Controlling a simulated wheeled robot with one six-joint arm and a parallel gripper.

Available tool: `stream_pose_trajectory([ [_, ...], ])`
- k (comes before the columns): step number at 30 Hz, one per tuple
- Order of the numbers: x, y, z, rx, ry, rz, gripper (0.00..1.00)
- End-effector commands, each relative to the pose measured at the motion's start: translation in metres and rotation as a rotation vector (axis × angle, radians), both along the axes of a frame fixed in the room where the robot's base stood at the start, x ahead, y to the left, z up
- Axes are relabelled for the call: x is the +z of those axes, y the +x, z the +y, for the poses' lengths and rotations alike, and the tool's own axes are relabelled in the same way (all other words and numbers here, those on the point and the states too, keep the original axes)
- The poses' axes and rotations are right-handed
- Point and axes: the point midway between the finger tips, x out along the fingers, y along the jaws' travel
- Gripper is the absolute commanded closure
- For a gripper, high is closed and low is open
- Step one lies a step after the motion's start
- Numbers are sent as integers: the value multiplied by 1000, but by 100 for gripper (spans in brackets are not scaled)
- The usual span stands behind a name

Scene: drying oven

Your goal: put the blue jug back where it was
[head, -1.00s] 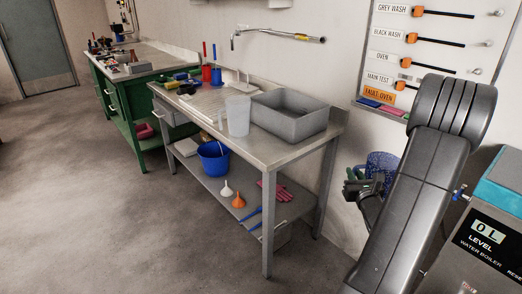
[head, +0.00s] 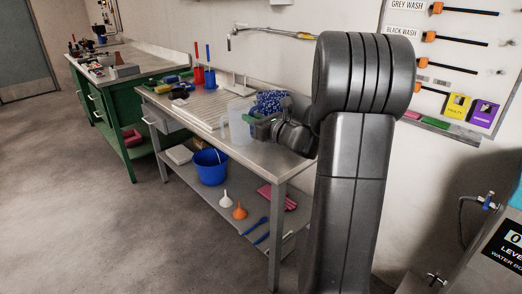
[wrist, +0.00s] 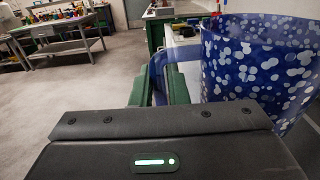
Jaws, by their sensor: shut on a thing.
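The blue jug (head: 270,99), dark blue with white spots, is held in the air at the near side of the steel bench. My gripper (head: 261,127) is shut on its handle. In the wrist view the jug (wrist: 262,62) stands to the right of my green fingers (wrist: 160,88), and its blue handle passes between them. It looks upright. In the head view my arm hides part of the bench behind, and I cannot tell the jug's height over the top.
A clear jug (head: 239,124) stands on the steel bench (head: 215,133), close to the blue jug in the picture. Red and blue cylinders (head: 203,77) stand further left. A blue bucket (head: 211,166) and funnels sit on the shelf below. Open floor lies to the left.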

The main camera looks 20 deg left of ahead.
Motion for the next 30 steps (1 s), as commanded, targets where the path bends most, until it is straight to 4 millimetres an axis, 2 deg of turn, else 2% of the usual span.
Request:
stream_pose_trajectory([
  [1, -15, 0, -1, -2, 0, 5, 100],
  [3, -28, 1, -1, -1, 0, 4, 100],
  [11, -50, 1, -1, -1, 0, 1, 100],
  [18, -82, 1, -1, -2, 1, 2, 100],
  [29, -86, 1, -1, -2, 1, 0, 100],
  [30, -85, 1, -1, -2, 1, 1, 80],
])
